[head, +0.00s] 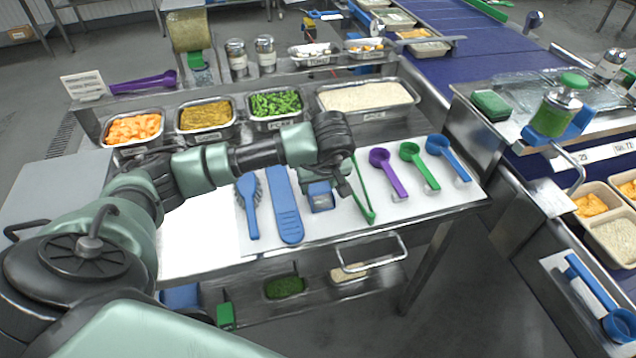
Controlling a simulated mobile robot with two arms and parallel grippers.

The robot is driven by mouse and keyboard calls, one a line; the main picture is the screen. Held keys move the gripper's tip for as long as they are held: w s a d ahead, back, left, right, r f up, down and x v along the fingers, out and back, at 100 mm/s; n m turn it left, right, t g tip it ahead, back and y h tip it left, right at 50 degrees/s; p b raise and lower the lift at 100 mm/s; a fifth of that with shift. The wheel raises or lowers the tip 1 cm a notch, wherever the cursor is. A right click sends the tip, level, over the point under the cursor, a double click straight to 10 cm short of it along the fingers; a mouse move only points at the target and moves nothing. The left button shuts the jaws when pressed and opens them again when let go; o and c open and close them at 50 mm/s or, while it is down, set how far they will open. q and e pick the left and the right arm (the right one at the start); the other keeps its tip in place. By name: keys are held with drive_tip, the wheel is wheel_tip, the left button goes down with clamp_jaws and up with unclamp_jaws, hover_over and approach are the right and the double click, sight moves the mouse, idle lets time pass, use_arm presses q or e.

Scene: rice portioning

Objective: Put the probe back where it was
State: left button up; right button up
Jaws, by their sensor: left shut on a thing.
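My left arm reaches in from the left. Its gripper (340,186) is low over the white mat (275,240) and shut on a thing. A blue boxy piece with a grey face (320,198), apparently the probe, shows at the gripper's left side. The hand hides its upper part, and I cannot tell whether it touches the mat. A green V-shaped tool, like tongs (368,208), lies right beside the gripper on the right. My right gripper is out of view.
A blue brush (250,205) and blue paddle (286,210) lie left of the gripper. Purple (388,170), green (417,164) and blue (447,156) scoops lie to the right. Food pans, including the rice pan (368,97), stand behind. A conveyor (450,60) runs at right.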

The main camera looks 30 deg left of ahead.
use_arm(q)
drive_tip(key=o, duration=1.4)
drive_tip(key=shift+f, duration=0.1)
drive_tip(key=shift+c, duration=0.2)
drive_tip(key=shift+r, duration=0.2)
drive_tip(key=v, duration=1.2)
drive_tip(key=shift+b, duration=0.35)
drive_tip(key=shift+s+f, duration=0.1)
